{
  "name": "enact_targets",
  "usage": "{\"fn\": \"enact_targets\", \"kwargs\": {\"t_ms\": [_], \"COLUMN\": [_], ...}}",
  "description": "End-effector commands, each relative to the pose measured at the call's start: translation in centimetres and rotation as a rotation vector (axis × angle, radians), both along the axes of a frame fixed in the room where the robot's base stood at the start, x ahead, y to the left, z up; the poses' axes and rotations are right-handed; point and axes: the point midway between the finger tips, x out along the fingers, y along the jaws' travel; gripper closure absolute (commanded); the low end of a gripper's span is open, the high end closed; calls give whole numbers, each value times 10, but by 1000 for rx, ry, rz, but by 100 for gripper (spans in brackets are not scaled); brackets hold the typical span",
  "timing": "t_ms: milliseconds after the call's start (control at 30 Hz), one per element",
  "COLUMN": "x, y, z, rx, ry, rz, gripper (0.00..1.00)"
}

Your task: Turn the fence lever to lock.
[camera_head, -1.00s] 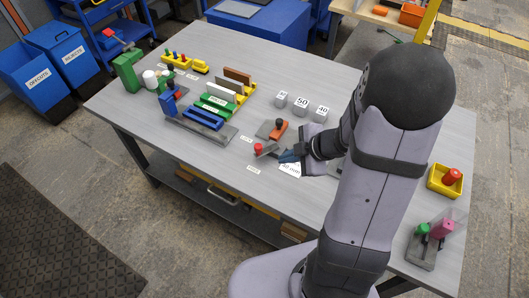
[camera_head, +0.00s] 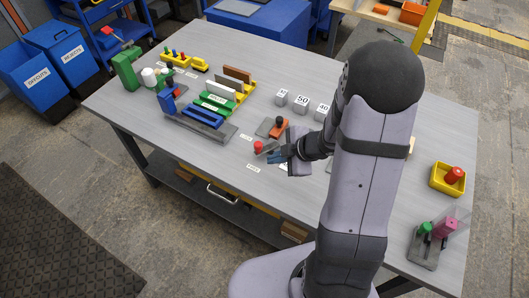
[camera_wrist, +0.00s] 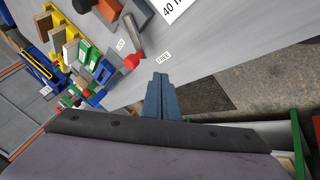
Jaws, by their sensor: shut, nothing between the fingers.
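The fence lever (camera_head: 265,150) is a grey bar with a red knob, on the table near its front edge. In the wrist view the lever (camera_wrist: 133,33) ends in its red knob (camera_wrist: 131,62), between the LOCK label (camera_wrist: 120,44) and the FREE label (camera_wrist: 162,58). My gripper (camera_head: 272,158) has blue fingers, pressed together and empty. It is just right of and in front of the knob in the head view. In the wrist view the fingertips (camera_wrist: 160,78) are below the FREE label, apart from the knob in the picture; exact clearance is unclear.
An orange block with a black knob (camera_head: 272,127) stands behind the lever. A blue-and-green fixture (camera_head: 205,115) is to the left. Numbered grey blocks (camera_head: 301,103) stand behind. A yellow tray (camera_head: 436,187) is at right. The table in front of the lever is clear.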

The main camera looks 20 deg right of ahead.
Motion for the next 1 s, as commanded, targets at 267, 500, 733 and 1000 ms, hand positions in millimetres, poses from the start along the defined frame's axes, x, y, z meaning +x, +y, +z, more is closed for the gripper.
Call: {"fn": "enact_targets", "kwargs": {"t_ms": [267, 500, 733, 1000], "x": [27, 52, 60, 60], "y": [17, 16, 16, 16], "z": [-33, -33, -34, -34], "rx": [-1, -1, -1, -1], "ry": [0, 1, 0, 0], "rz": [3, 1, 0, 0], "gripper": [100, 100, 100, 100]}}
